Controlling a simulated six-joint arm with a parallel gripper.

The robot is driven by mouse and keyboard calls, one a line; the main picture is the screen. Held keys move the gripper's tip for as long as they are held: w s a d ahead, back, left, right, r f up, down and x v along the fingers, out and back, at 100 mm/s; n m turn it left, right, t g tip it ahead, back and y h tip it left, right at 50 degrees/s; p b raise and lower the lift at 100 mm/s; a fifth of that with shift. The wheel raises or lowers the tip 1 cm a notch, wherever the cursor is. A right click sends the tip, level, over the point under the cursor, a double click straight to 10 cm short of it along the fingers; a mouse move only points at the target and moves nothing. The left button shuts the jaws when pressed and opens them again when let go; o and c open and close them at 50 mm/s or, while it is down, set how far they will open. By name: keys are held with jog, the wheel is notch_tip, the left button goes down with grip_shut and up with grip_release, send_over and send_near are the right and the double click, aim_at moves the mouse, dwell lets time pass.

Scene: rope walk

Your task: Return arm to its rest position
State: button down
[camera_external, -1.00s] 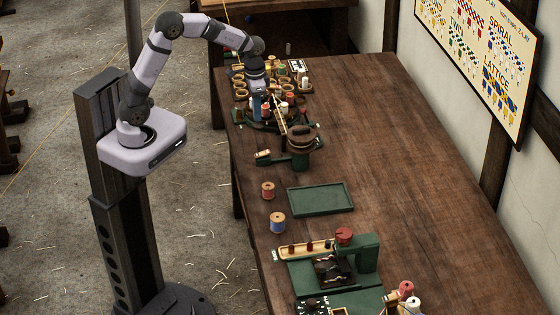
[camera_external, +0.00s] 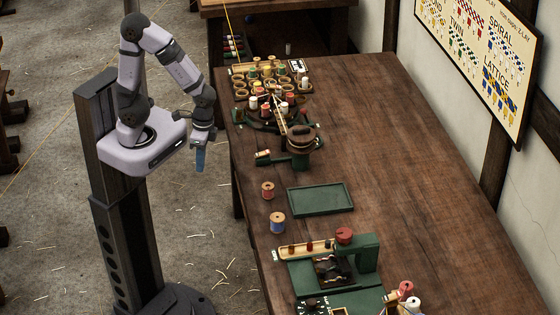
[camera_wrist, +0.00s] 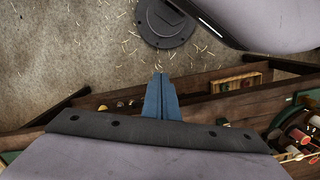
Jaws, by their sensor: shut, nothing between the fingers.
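My gripper (camera_external: 200,160) hangs beside my base in the external view, off the left edge of the table (camera_external: 390,150). Its blue fingers point down over the open floor. In the wrist view the blue fingers (camera_wrist: 160,98) are closed together with nothing between them. My arm is folded back, with its elbow bent above the base.
Thread spools (camera_external: 277,222) and a green tray (camera_external: 320,198) lie on the table. A rack of spools and rings (camera_external: 262,82) stands at the far end, with a green winding device (camera_external: 300,143) nearer. A green machine (camera_external: 365,255) stands at the front.

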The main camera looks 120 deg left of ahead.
jog(key=w+d+r+m, duration=0.1)
jog(key=d+m, duration=0.1)
jog(key=d, duration=0.2)
jog(key=w+d+r+m+t, duration=0.1)
jog(key=w+d+m, duration=0.1)
jog(key=d, duration=0.3)
jog(key=shift+w+r+m+y, duration=0.15)
jog(key=shift+r+m+y, duration=0.15)
jog(key=shift+m, duration=0.2)
